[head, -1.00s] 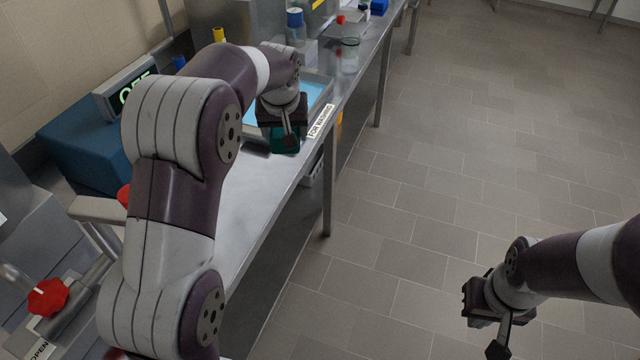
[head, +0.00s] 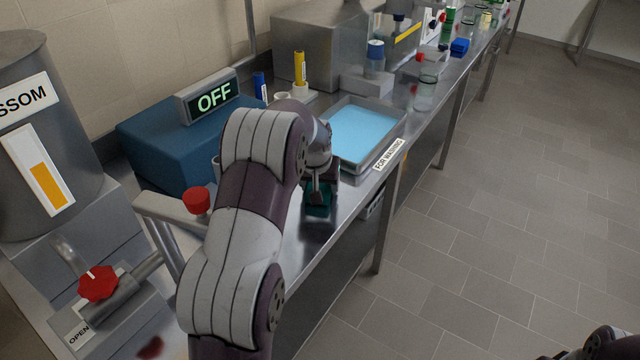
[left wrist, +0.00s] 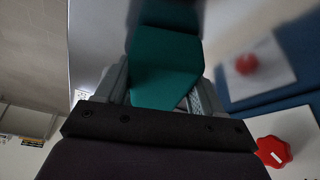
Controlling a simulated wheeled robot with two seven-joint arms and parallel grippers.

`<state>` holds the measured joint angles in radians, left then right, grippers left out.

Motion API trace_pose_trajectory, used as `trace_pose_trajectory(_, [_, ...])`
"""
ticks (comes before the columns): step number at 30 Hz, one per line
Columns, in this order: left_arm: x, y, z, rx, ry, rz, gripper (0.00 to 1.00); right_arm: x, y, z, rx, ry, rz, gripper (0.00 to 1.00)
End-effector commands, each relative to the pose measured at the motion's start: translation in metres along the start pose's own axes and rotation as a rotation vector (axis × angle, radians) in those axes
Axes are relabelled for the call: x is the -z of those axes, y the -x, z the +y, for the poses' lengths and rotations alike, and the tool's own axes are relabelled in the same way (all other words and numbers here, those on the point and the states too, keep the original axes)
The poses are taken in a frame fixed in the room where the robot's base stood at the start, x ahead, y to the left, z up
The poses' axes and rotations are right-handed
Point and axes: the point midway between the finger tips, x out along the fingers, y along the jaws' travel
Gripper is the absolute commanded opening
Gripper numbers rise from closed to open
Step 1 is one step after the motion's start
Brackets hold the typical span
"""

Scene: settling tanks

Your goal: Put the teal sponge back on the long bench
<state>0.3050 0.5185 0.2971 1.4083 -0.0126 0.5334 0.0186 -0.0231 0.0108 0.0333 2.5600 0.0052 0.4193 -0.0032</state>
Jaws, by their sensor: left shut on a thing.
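The teal sponge (head: 318,208) is between the fingers of my left gripper (head: 321,190), which is shut on it. In the head view it is over the long steel bench (head: 290,262), near its front edge, on the near side of the blue-filled tray. In the left wrist view the sponge (left wrist: 165,68) fills the space between the two fingers (left wrist: 160,90). A dark teal patch shows beyond it, perhaps its reflection in the steel. I cannot tell whether the sponge touches the bench. My right gripper (head: 598,345) is only partly in view at the bottom right.
The tray (head: 352,164) of blue liquid carries a "FOR WASHING" label. A blue box with an "OFF" display (head: 213,96) stands behind my left arm. Red-knobbed valves (head: 98,284) are at the left. A glass jar (head: 425,92) and bottles stand farther along.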

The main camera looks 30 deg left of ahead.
Motion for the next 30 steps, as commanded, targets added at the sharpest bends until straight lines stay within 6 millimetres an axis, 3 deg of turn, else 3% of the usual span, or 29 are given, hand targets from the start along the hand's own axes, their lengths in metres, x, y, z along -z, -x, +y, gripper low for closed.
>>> trace_pose_trajectory(20, [-0.008, -0.014, 0.0, 0.0, 0.0, -0.009, 0.43, -0.001, -0.005, 0.0, 0.0, 0.0, 0.0, 0.0])
trace_pose_trajectory(21, [-0.008, -0.014, 0.0, 0.0, 0.0, -0.011, 0.81, -0.001, -0.005, 0.0, 0.0, 0.0, 0.0, 0.0])
trace_pose_trajectory(22, [-0.009, -0.015, 0.001, 0.0, 0.0, -0.012, 0.9, -0.001, -0.005, 0.0, 0.0, 0.0, 0.0, 0.0])
trace_pose_trajectory(30, [-0.012, -0.017, 0.002, -0.001, -0.001, -0.022, 0.93, -0.001, -0.005, 0.0, 0.0, 0.0, 0.0, 0.0])
